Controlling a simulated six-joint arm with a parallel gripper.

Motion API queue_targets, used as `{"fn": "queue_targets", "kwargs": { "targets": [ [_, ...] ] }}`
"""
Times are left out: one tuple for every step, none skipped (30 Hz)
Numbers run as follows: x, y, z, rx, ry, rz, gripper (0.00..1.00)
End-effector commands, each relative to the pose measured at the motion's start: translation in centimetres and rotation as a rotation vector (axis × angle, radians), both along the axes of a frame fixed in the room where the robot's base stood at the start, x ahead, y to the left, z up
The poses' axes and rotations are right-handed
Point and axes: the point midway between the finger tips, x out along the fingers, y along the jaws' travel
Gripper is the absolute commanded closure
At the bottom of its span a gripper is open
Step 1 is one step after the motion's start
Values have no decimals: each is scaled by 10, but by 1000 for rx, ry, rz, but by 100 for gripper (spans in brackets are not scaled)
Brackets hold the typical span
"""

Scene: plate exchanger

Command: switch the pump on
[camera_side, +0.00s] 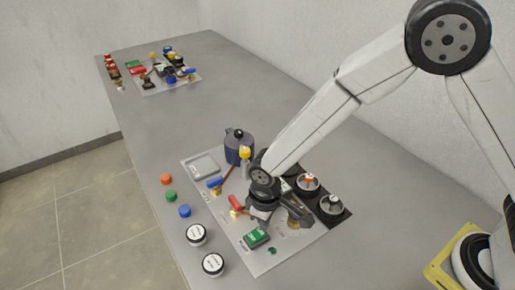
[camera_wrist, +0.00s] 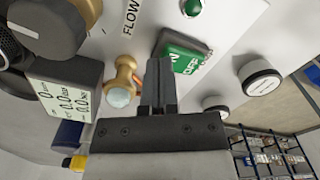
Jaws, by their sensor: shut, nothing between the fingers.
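The green switch (camera_side: 256,238) is a box near the front edge of the white panel. In the wrist view the switch (camera_wrist: 185,52) shows white lettering, with "OFF" readable and a partial "N". My gripper (camera_side: 260,219) points down just behind the switch in the side view. In the wrist view my gripper (camera_wrist: 160,68) has its fingers together and empty, close beside the lettered side of the switch. I cannot tell whether the fingertips touch it. A green round lamp or button (camera_wrist: 192,7) is on the panel near the switch; I cannot tell if it is lit.
A brass fitting (camera_wrist: 123,84) and a digital readout (camera_wrist: 66,97) are left of my fingers in the wrist view. A red-handled valve (camera_side: 236,203), a blue-handled valve (camera_side: 216,183) and a dark blue vessel (camera_side: 238,148) stand nearby.

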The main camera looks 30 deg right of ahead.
Motion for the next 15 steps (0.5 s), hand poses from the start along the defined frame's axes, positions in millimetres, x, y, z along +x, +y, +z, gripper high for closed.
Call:
{"fn": "queue_targets", "kwargs": {
  "targets": [
    [0,0,-1,0,0,0,100],
    [0,0,-1,0,0,0,100],
    [0,0,-1,0,0,0,100],
    [0,0,-2,0,0,0,100],
    [0,0,-2,0,0,0,100],
    [0,0,-2,0,0,0,100],
    [0,0,-3,0,0,0,100],
    [0,0,-3,0,0,0,100],
    [0,0,-3,0,0,0,100],
    [0,0,-4,0,0,0,100],
    [0,0,-4,0,0,0,100],
    [0,0,-4,0,0,0,100],
    [0,0,-5,0,0,0,100],
    [0,0,-5,0,0,0,100],
    [0,0,-6,0,0,0,100]
  ]
}}
